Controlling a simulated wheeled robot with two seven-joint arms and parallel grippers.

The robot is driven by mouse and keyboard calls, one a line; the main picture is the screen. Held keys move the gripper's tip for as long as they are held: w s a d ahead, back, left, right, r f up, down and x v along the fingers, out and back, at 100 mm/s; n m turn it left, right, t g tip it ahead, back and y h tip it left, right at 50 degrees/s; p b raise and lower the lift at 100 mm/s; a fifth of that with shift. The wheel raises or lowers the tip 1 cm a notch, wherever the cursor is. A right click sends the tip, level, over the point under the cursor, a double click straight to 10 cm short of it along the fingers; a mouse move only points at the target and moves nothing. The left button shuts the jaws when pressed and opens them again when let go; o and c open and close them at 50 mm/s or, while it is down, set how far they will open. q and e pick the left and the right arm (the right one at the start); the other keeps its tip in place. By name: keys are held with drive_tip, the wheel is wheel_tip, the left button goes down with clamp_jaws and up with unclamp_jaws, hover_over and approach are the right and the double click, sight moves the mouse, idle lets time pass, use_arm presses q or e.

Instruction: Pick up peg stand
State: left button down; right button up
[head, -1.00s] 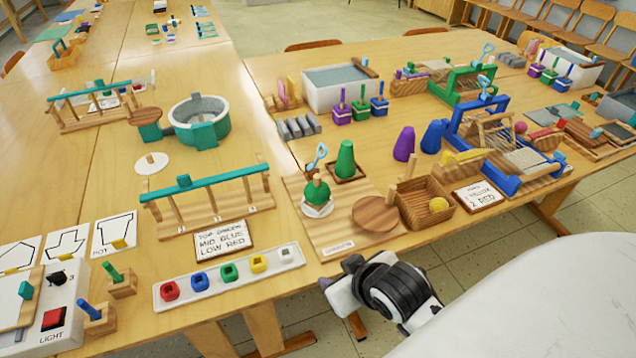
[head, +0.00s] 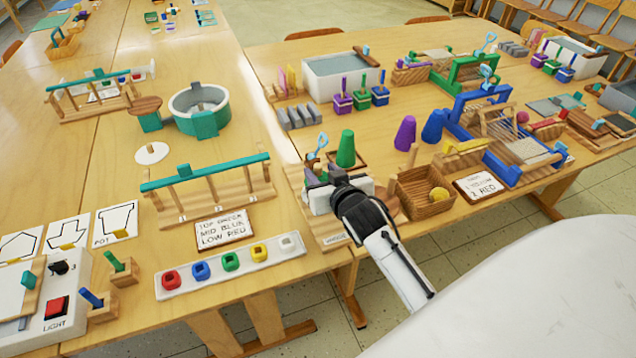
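The peg stand appears to be the round wooden disc (head: 395,208) with a pale upright peg (head: 412,156) near the table's front edge. My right gripper (head: 322,186) reaches in from the lower right over the wooden board, to the left of the peg. Its fingers overlap a green item on a white saucer, now mostly covered. I cannot tell whether the fingers touch anything or how far apart they are. My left gripper is not in view.
A wicker basket (head: 424,199) with a yellow ball stands just right of the disc. A green cone (head: 346,149) stands behind the gripper. A tray of coloured rings (head: 180,290) and a lettered card (head: 224,232) lie to the left. A blue loom (head: 498,170) stands at the right.

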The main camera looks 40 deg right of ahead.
drive_tip(key=x, duration=0.3)
drive_tip(key=a+x, duration=0.1)
drive_tip(key=x, duration=0.1)
drive_tip(key=shift+f, duration=0.25)
clamp_jaws()
